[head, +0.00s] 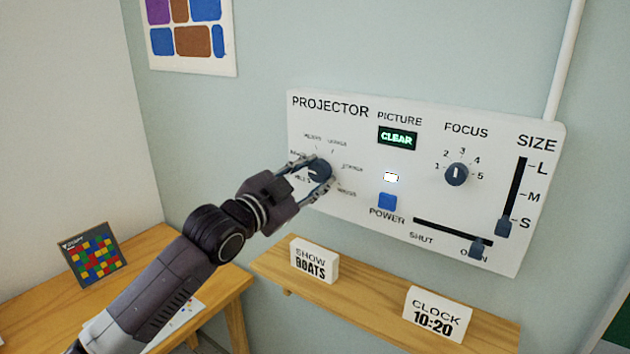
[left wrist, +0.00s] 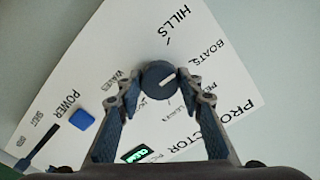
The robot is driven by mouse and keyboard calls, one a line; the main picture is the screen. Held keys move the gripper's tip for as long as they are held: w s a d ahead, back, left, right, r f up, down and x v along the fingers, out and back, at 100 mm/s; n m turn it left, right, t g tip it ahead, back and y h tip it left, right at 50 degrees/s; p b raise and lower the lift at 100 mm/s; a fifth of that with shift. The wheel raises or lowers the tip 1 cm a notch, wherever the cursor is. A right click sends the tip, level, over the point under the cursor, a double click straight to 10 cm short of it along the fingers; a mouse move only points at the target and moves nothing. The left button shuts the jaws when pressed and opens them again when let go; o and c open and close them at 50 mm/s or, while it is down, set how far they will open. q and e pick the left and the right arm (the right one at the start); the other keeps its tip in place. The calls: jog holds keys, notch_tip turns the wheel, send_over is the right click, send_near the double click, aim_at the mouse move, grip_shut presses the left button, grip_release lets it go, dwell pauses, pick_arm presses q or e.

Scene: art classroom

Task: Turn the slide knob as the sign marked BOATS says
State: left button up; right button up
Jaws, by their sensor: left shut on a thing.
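The slide knob (head: 320,171) is a round dark blue-grey dial on the white projector panel (head: 350,205), ringed by small words. My left gripper (head: 318,174) is shut on it, one finger on each side. In the left wrist view the knob (left wrist: 157,76) sits between the fingertips (left wrist: 160,88). Its white mark there points right and slightly up, roughly toward the word BOATS; HILLS is higher up. The fingers hide part of the other words. A white sign (head: 314,260) reading SHOW BOATS stands on the wooden shelf below. My right gripper is not in view.
The panel also has a focus knob (head: 456,174), a blue power button (head: 387,202), a size slider (head: 506,226), a shutter slider (head: 480,247) and a display (head: 397,138) reading CLEAR.

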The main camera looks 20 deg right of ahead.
pick_arm(q)
jog(key=shift+m, duration=1)
jog(key=o, duration=1.2)
jog(key=shift+c, duration=0.2)
jog(key=shift+a, duration=0.1)
jog(key=v, duration=1.2)
